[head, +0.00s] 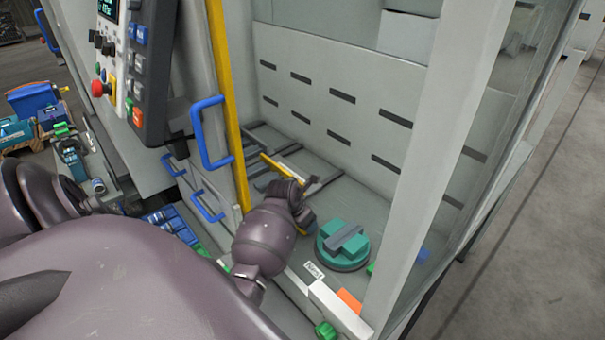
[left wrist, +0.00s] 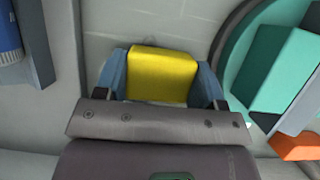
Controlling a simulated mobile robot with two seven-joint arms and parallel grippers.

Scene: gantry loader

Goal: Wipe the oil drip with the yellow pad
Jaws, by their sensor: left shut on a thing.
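My left gripper (left wrist: 165,78) is shut on the yellow pad (left wrist: 162,72), which sits between its two blue-grey fingers in the left wrist view. In the head view my left arm reaches into the machine enclosure, and the gripper (head: 305,220) is low over the grey floor, mostly hidden by my wrist. The pad is not clearly visible there. I cannot make out the oil drip in either view; the pad and gripper cover part of the floor. Whether the pad touches the floor cannot be told. My right gripper is not in view.
A round teal fixture (head: 343,243) with a raised block stands just right of the gripper; it also shows in the left wrist view (left wrist: 275,70). An orange block (head: 349,301) lies near the front sill. A yellow post (head: 228,100) and pale frame post (head: 432,150) flank the opening.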

